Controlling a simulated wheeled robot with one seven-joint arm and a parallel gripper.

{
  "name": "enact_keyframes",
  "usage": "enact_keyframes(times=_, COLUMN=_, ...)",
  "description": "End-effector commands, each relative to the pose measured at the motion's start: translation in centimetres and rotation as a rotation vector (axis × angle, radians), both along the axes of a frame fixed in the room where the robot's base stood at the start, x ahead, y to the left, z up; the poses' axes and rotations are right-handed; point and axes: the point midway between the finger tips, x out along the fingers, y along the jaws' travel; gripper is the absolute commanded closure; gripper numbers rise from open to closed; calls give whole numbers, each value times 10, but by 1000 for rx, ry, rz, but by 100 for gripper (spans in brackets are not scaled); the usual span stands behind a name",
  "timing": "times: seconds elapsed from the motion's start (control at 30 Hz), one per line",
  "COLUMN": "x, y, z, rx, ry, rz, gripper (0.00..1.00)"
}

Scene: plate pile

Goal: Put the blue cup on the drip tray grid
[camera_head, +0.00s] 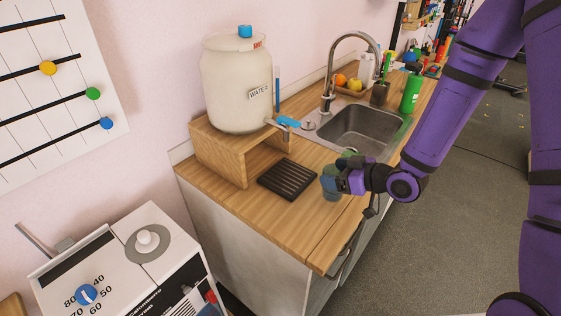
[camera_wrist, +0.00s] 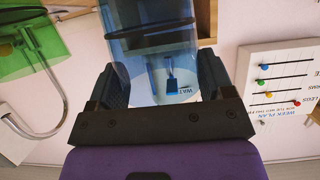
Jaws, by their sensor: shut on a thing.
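My gripper (camera_head: 338,181) is shut on the blue cup (camera_head: 329,188), at the counter's front, to the right of the drip tray grid. In the wrist view the see-through blue cup (camera_wrist: 150,45) sits between my gripper's two fingers (camera_wrist: 160,85). The cup looks roughly upright; I cannot tell if its base is clear of the counter. The drip tray grid (camera_head: 288,179) is a black slatted square lying on the wooden counter, with nothing on it. My gripper hides part of the cup in the head view.
A white water jar (camera_head: 236,85) with a blue tap (camera_head: 288,122) stands on a wooden stand (camera_head: 217,155) behind the grid. A green see-through cup (camera_wrist: 30,42) is near my gripper. The sink (camera_head: 365,128) and a green bottle (camera_head: 411,92) are further back right.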

Motion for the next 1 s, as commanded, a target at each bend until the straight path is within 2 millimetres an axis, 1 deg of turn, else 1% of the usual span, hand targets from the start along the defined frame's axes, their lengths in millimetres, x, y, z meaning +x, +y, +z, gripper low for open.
enact_keyframes(times=0.03, x=6, y=10, z=1, rx=1, ry=-4, rz=5, gripper=52)
enact_keyframes(times=0.1, x=17, y=23, z=1, rx=1, ry=-4, rz=5, gripper=53)
enact_keyframes(times=0.4, x=58, y=76, z=0, rx=1, ry=-1, rz=2, gripper=53)
enact_keyframes(times=0.5, x=68, y=88, z=0, rx=1, ry=-1, rz=2, gripper=53)
enact_keyframes(times=0.83, x=82, y=106, z=0, rx=1, ry=-2, rz=1, gripper=53)
enact_keyframes(times=1.0, x=99, y=128, z=0, rx=1, ry=-2, rz=1, gripper=53)
